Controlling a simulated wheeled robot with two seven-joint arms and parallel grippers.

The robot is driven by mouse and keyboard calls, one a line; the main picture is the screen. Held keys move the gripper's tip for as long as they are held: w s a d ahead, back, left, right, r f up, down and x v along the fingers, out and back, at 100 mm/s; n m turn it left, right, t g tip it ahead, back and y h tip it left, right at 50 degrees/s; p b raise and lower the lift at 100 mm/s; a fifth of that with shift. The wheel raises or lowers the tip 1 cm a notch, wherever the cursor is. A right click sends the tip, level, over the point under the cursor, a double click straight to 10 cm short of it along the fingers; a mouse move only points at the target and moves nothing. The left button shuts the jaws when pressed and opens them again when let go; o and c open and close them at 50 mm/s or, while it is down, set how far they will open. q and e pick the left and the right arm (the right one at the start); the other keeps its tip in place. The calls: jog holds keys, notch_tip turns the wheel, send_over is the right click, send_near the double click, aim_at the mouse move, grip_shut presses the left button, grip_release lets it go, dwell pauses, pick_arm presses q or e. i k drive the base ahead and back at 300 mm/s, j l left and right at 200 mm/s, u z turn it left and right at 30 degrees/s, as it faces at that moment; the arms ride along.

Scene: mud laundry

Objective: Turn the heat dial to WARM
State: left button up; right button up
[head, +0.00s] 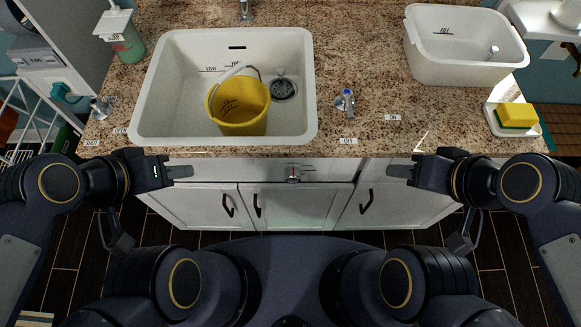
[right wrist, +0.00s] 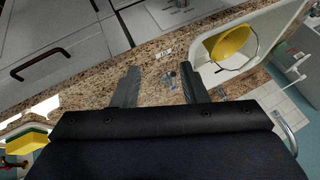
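A small heat dial (head: 293,173) sits on the pale front panel below the counter edge, with fine marks around it that are too small to read. A part of that panel's dial (right wrist: 182,4) shows at the top edge in the right wrist view. My left gripper (head: 186,171) is left of the dial, in front of the cabinet, apart from it; its finger gap is not clear. My right gripper (head: 414,170) is right of the dial, apart from it. In the right wrist view, its fingers (right wrist: 160,85) are spread with nothing between them.
A white sink (head: 170,85) holds a yellow bucket (head: 238,110). A blue-topped tap handle (head: 347,101) stands on the granite counter (head: 350,40). A white tub (head: 460,68) and a yellow-green sponge (head: 516,115) are at right. The space before the cabinets is clear.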

aim_at(293, 173)
jog(key=k+u, duration=0.25)
jog(key=k, duration=0.2)
jog(key=k+j+u, duration=0.15)
jog(key=k+u, duration=0.15)
jog(key=k, duration=0.1)
